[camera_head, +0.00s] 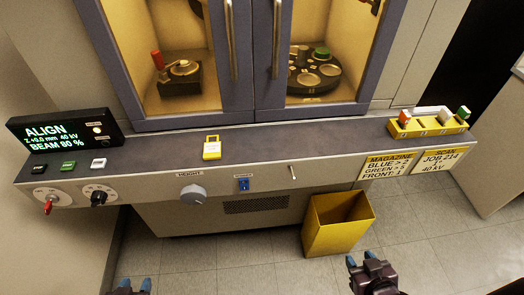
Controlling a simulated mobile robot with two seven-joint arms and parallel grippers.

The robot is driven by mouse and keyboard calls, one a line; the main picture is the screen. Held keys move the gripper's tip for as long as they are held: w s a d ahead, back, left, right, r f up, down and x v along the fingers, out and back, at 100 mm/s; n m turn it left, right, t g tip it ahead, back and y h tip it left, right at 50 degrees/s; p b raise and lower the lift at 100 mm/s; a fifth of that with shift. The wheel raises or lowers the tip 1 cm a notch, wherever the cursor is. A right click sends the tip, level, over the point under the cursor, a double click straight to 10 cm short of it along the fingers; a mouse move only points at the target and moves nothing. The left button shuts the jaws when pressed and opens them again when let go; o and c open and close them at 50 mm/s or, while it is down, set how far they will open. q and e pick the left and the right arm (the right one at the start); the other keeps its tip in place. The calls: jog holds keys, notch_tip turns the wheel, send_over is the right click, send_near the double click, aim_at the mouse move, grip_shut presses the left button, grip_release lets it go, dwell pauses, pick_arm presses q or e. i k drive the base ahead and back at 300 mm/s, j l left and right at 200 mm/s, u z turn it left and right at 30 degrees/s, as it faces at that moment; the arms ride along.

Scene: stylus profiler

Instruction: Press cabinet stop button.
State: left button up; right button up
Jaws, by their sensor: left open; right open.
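A row of three push buttons sits at the left end of the cabinet's ledge, below the display: a black button (38,169), a green button (68,166) and a white button (98,163). Their labels are too small to read with certainty, so I cannot tell for sure which one is stop. My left gripper (135,284) shows only its blue fingertips at the bottom edge, open, below and apart from the buttons. My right gripper (360,259) is open and empty at the bottom, right of centre, far from the buttons.
A display (62,134) reads ALIGN and BEAM 80 %. A yellow bin (336,224) stands on the floor.

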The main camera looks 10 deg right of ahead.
aim_at(38, 168)
jog(key=u, duration=1.4)
jog(key=z, duration=1.6)
jog(key=u, duration=1.6)
